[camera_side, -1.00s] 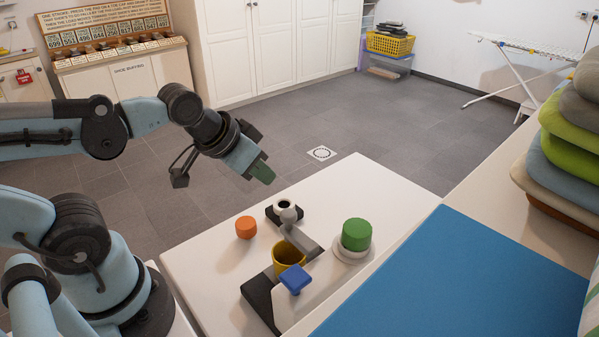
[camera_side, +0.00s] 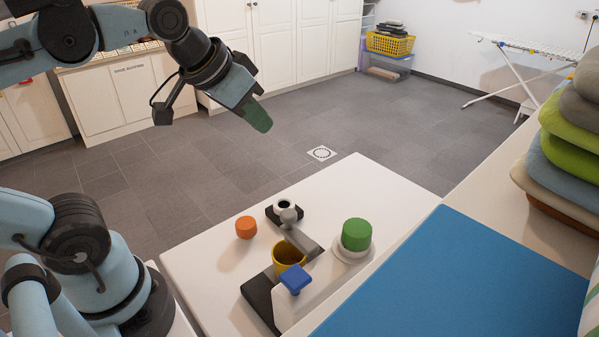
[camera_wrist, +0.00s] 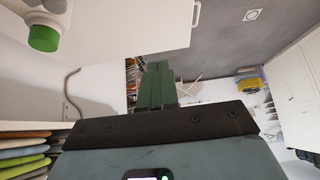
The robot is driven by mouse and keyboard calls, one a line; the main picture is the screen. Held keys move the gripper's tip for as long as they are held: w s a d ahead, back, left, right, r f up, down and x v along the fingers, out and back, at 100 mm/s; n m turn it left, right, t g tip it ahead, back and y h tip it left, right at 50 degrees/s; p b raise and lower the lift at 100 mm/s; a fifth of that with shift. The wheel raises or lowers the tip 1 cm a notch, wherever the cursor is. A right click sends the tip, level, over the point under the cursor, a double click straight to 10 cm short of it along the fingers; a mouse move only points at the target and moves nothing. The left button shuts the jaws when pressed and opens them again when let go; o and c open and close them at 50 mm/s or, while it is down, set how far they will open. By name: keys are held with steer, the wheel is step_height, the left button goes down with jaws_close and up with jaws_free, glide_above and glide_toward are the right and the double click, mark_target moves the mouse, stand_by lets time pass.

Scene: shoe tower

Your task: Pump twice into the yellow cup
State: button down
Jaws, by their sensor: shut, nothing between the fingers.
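A white and grey spout-like piece (camera_side: 286,210) on a dark base stands behind the cup. Which part is the pump I cannot tell for sure. My gripper (camera_side: 262,124) is shut and empty, high up and left of the table objects, apart from everything. Its green fingers (camera_wrist: 158,84) are together in the wrist view.
An orange cylinder (camera_side: 246,227) stands on the white table (camera_side: 205,262), left of the cup. A blue mat (camera_side: 440,275) lies on the counter at right, near stacked cushions (camera_side: 565,150). The space around my gripper is clear.

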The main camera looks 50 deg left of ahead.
step_height(320, 180, up, 7)
steer(key=n+g+h, duration=0.6)
steer(key=n+h, duration=0.3)
steer(key=n, duration=0.1)
glide_above(288, 272)
step_height(288, 272, down, 4)
steer(key=shift+f, duration=0.65)
steer(key=shift+f, duration=4.4)
steer(key=shift+f, duration=0.15)
steer(key=shift+f, duration=0.3)
